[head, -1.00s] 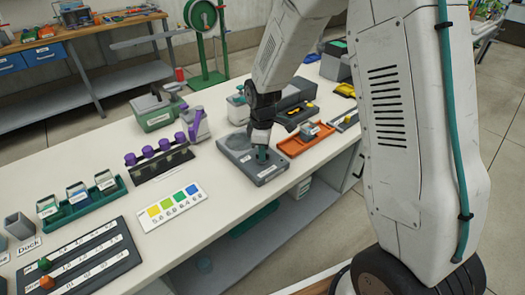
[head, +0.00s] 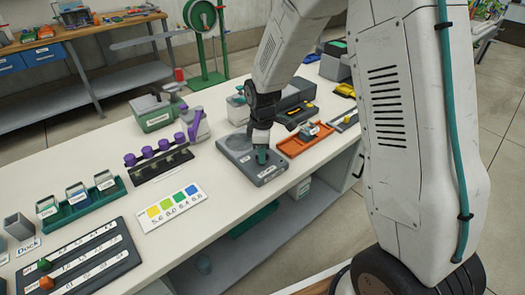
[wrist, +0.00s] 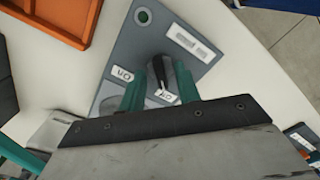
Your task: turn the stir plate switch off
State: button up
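The grey stir plate (head: 238,150) lies on the white bench in the head view. My gripper (head: 262,157) is low over its front right part. In the wrist view, the plate's panel (wrist: 112,58) carries a black switch knob (wrist: 158,72) with On and Off labels. My gripper's green fingers (wrist: 160,90) stand open on either side of the knob, with gaps visible. The knob's near end lies by the Off label (wrist: 165,95). Whether the fingers touch the knob is hard to tell.
An orange tray (head: 291,150) is close to the plate's right side. A purple-capped rack (head: 160,160) and a colour chart (head: 170,207) are to the left. The bench front near the chart is clear.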

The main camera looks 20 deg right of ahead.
notch_tip(320, 180, up, 8)
jog(key=shift+f, duration=0.1)
dwell(0.4)
jog(key=shift+s+m, duration=0.1)
jog(key=shift+m, duration=0.2)
jog(key=s+d+r+m, duration=0.1)
jog(key=s+r+m, duration=0.3)
jog(key=s, duration=0.6)
jog(key=s+d+r+m+t, duration=0.1)
jog(key=s+r+m, duration=0.3)
jog(key=s+r, duration=0.3)
jog(key=s+d+r+m, duration=0.1)
jog(key=s+r+m, duration=0.3)
jog(key=s, duration=0.9)
jog(key=shift+s+r, duration=0.15)
jog(key=shift+r, duration=0.6)
